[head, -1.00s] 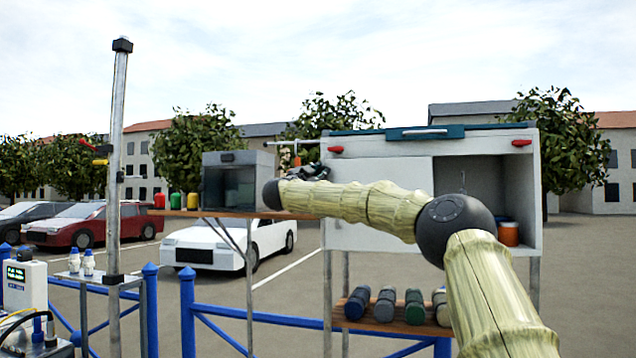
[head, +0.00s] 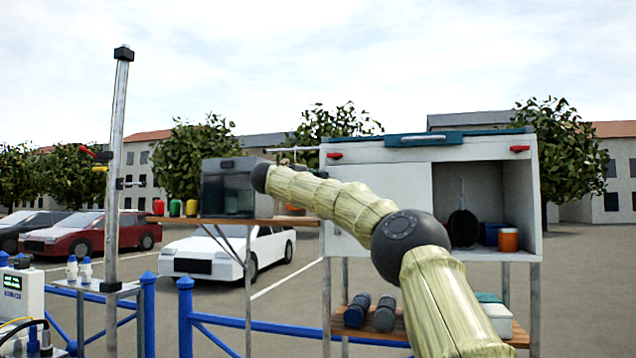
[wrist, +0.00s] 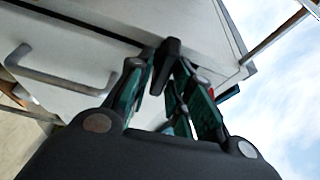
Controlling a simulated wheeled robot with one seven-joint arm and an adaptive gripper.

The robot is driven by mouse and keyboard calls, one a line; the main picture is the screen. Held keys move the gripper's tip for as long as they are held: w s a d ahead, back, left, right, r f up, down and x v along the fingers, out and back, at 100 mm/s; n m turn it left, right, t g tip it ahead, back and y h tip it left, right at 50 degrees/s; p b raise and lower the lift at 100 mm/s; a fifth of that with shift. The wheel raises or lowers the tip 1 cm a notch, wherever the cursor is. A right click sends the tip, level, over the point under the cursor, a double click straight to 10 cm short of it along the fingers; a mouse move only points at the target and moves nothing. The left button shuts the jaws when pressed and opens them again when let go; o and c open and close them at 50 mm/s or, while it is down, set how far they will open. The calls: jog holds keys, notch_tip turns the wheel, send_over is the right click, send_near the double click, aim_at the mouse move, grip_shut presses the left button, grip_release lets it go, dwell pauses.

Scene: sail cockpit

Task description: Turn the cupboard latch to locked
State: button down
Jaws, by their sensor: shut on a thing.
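The white cupboard (head: 380,175) stands right of centre in the head view, its left part closed by a pale panel and its right part open. In the wrist view, a pale panel with a grey bar handle (wrist: 60,75) fills the left side. A dark knob-like piece (wrist: 168,58), which looks like the latch, stands out at the panel's edge. My gripper (wrist: 165,85) has its teal-lined fingers closed on this piece. In the head view my arm hides most of the gripper beside the cupboard's left side. The latch's turn position is unclear.
A dark-fronted box (head: 227,190) stands on a wooden shelf left of my wrist. A black pan (head: 463,228) and an orange container (head: 508,240) are in the open bay. Dark cylinders (head: 384,313) lie on the lower shelf. A tall pole (head: 116,160) stands left.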

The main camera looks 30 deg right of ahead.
jog(key=shift+f+m, duration=0.25)
jog(key=shift+m, duration=0.35)
jog(key=c, duration=1.6)
grip_release()
jog(key=shift+o, duration=0.6)
jog(key=shift+d+r, duration=0.1)
jog(key=v, duration=1.2)
jog(key=shift+r, duration=0.2)
